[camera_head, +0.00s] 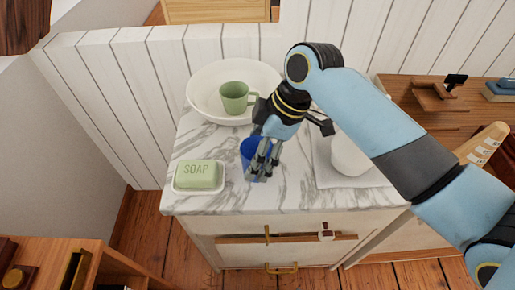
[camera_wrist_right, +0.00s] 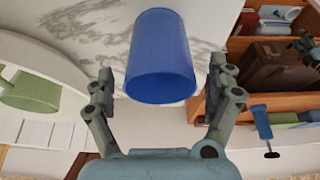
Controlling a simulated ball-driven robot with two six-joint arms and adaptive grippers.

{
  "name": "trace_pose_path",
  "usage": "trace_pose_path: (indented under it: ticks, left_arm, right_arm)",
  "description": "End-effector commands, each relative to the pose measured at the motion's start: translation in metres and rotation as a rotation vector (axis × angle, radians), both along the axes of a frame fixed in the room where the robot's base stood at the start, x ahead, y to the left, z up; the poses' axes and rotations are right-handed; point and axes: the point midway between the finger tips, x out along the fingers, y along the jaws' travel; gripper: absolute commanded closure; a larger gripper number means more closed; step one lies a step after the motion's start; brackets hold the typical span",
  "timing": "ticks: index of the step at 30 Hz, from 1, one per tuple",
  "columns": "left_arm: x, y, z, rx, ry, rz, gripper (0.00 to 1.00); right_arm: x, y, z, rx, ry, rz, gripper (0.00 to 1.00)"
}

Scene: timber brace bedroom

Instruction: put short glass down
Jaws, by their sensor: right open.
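A short blue glass (camera_head: 252,150) stands on the marble counter (camera_head: 300,197), partly hidden by my right gripper in the head view. My right gripper (camera_head: 262,172) is open, with its fingers over and in front of the glass. In the right wrist view, the blue glass (camera_wrist_right: 162,60) lies between and beyond the two spread fingers of my right gripper (camera_wrist_right: 163,85), with a gap on each side. My left gripper is not in view.
A white basin (camera_head: 205,90) with a green mug (camera_head: 235,97) stands behind the glass. A soap bar (camera_head: 197,174) on a white dish (camera_head: 178,190) is left of it. A white rounded vessel (camera_head: 350,155) on a cloth (camera_head: 325,172) is at the right. The counter's front middle is clear.

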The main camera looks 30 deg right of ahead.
Motion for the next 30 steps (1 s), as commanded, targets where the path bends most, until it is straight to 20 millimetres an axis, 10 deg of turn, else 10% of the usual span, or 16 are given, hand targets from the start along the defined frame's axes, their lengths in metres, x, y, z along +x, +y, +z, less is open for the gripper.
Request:
trace_pose_path:
  ticks: [18,30]
  left_arm:
    - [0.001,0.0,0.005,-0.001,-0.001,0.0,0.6]
    - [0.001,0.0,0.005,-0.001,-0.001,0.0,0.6]
  right_arm:
    - [-0.021,-0.037,0.103,-0.003,-0.003,0.0,0.11]
    - [-0.024,-0.039,0.111,0.0,0.0,0.0,0.11]
